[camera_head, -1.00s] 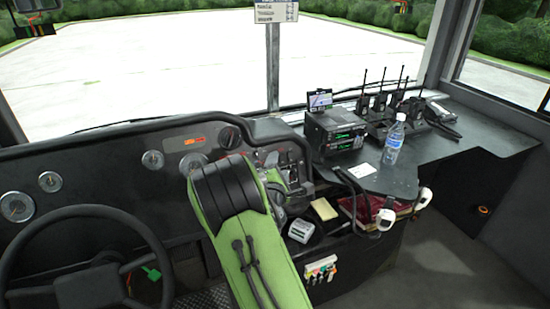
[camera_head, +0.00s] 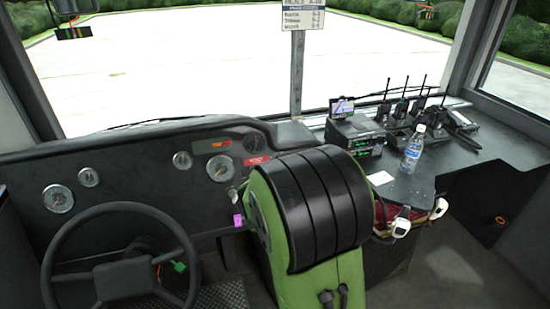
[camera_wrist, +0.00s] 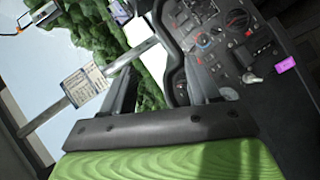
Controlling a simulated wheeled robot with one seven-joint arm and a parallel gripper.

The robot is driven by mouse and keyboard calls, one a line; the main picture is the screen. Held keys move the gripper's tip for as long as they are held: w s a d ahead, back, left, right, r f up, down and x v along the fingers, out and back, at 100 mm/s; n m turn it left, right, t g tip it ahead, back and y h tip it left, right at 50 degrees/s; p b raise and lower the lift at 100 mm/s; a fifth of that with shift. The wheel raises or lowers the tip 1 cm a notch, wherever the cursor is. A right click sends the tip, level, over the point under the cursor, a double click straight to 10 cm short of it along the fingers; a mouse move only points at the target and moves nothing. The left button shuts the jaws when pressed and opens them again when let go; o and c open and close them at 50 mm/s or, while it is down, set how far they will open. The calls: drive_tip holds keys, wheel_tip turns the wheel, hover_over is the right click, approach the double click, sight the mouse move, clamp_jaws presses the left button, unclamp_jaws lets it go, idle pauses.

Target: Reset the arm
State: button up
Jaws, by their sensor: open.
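My green arm with its black ribbed joint (camera_head: 312,208) stands folded up in front of the dashboard in the head view and hides the console behind it. My gripper does not show in the head view. In the wrist view my gripper (camera_wrist: 158,82) has its two dark fingers apart, with nothing between them. Beyond it are the windshield, a white sign (camera_wrist: 84,86) and the dashboard switches (camera_wrist: 215,35), all tilted in this view.
A steering wheel (camera_head: 122,278) is at lower left. Radios (camera_head: 405,115), a radio set (camera_head: 356,136) and a water bottle (camera_head: 413,150) stand on the right counter. A purple tag (camera_head: 238,220) hangs at the dashboard, left of my arm. White handsets (camera_head: 401,222) are to the right.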

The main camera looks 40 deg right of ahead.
drive_tip(key=s+a+r+m+g+y+p, duration=0.1)
drive_tip(key=s+a+y, duration=0.4)
drive_tip(key=s+a, duration=0.5)
drive_tip(key=s+a+r+m+g+y+p, duration=0.1)
drive_tip(key=s+a+r+m+y+p, duration=0.2)
drive_tip(key=s+a, duration=0.8)
drive_tip(key=a+r+y, duration=0.2)
drive_tip(key=a, duration=0.1)
drive_tip(key=shift+a+r+m+g+p, duration=0.25)
drive_tip(key=shift+r+m+g+p, duration=0.05)
drive_tip(key=shift+p, duration=0.1)
